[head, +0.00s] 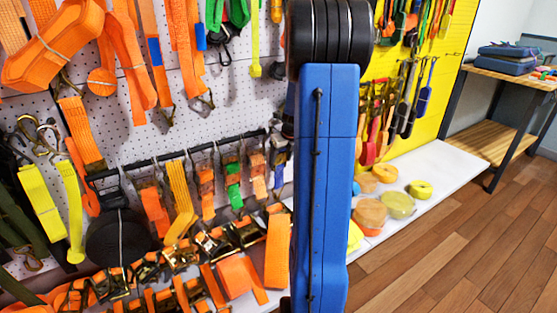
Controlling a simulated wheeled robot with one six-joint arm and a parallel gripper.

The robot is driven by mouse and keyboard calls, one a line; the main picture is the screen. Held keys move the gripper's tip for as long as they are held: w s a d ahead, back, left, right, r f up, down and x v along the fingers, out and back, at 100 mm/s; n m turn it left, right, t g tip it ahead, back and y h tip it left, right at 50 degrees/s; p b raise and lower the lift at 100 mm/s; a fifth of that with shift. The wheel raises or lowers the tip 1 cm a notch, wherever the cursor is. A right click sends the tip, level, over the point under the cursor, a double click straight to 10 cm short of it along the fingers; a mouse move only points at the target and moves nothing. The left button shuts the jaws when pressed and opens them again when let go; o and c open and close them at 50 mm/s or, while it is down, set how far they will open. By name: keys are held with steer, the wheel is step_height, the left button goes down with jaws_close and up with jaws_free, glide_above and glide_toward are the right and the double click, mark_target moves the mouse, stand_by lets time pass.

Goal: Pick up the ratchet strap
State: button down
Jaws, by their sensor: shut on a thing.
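Several ratchet straps are in view, and I cannot tell which one is the task's. A row of orange ratchet straps with metal buckles (172,259) lies along the lower shelf. Other short straps hang from a dark rail, among them a yellow-orange strap (180,200) and a green strap (234,185). A large orange strap bundle (52,45) hangs at the upper left. My blue arm link stands upright across the middle and hides part of the wall and shelf. My gripper cannot be made out, so what it holds is hidden.
A white perforated board (235,95) backs the straps. A yellow panel (440,70) with hanging tools stands right of my arm. Orange and yellow rolls (398,204) lie on the white shelf (450,160). A wooden table (520,75) stands at the far right; the wooden floor (455,250) is clear.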

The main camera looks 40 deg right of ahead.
steer(key=s+a, duration=0.3)
steer(key=s, duration=1.2)
steer(key=shift+s+a, duration=0.25)
steer(key=shift+a, duration=0.15)
steer(key=shift+w+d, duration=0.1)
